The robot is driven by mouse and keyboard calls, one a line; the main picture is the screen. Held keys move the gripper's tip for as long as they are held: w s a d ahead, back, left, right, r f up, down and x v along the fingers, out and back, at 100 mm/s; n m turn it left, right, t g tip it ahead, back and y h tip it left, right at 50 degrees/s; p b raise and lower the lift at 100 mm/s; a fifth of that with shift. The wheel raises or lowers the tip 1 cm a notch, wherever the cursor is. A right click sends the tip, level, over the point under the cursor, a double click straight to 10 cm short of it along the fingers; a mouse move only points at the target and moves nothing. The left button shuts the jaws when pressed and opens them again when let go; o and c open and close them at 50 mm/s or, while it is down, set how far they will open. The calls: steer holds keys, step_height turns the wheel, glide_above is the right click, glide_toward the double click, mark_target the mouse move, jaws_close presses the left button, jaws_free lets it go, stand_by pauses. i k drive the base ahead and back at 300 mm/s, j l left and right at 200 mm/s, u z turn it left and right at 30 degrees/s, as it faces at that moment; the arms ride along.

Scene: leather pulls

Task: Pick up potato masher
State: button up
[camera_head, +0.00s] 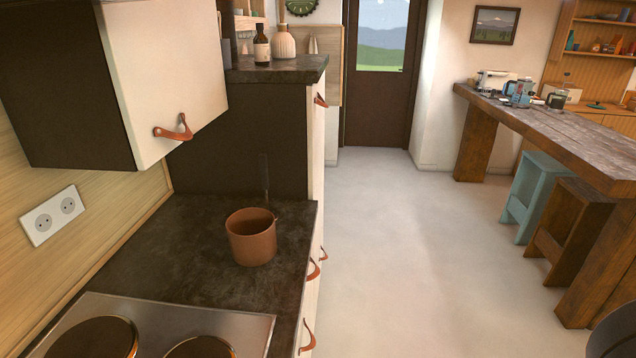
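A thin dark upright utensil (265,176) stands at the back of a terracotta pot (252,240) on the dark counter. It may be the potato masher, but only a dark handle shows against the dark panel behind. Its lower end is hidden, and I cannot tell whether it is inside the pot or behind it. No other potato masher can be made out. My gripper is not in view.
A stove with round hotplates (95,338) is at the lower left. A white wall cabinet (165,70) overhangs the counter's left side. The floor (420,260) is clear between the counter and a wooden table (560,130), with stools (535,190) beside it.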

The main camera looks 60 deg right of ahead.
mark_target(262, 157)
steer(key=i+l+z, duration=0.2)
steer(key=l+z, duration=0.15)
steer(key=i+l+z, duration=0.2)
steer(key=z, duration=0.2)
steer(key=l, duration=0.15)
